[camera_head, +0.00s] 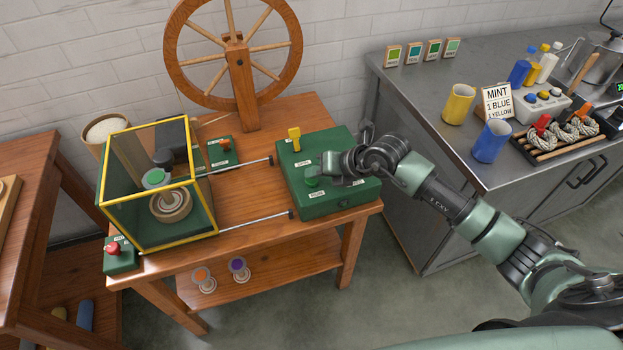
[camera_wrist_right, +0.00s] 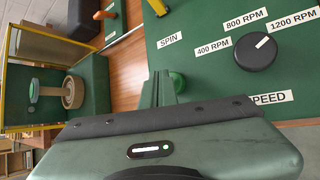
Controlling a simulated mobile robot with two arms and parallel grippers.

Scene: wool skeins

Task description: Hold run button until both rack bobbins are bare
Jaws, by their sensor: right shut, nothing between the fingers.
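The green control box (camera_head: 330,208) stands on the right of the wooden table. My right gripper (camera_head: 328,165) is shut and empty at its green round button (camera_head: 311,182). In the right wrist view the fingers (camera_wrist_right: 161,88) partly cover the button (camera_wrist_right: 179,82); whether they press it, I cannot tell. A black dial (camera_wrist_right: 256,52) points towards the 1200 RPM label. Two small bobbins, orange-topped (camera_head: 203,280) and purple-topped (camera_head: 239,268), stand on the lower shelf; I cannot tell whether they are the rack bobbins or carry wool. My left gripper is out of view.
A yellow-framed clear case (camera_head: 145,244) holds a green-topped bobbin (camera_head: 155,178). A yellow lever (camera_head: 294,138) rises from the control box. A spinning wheel (camera_head: 238,70) stands behind. A red button (camera_head: 112,247) is at front left. Cups and bottles crowd the grey counter (camera_head: 425,75).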

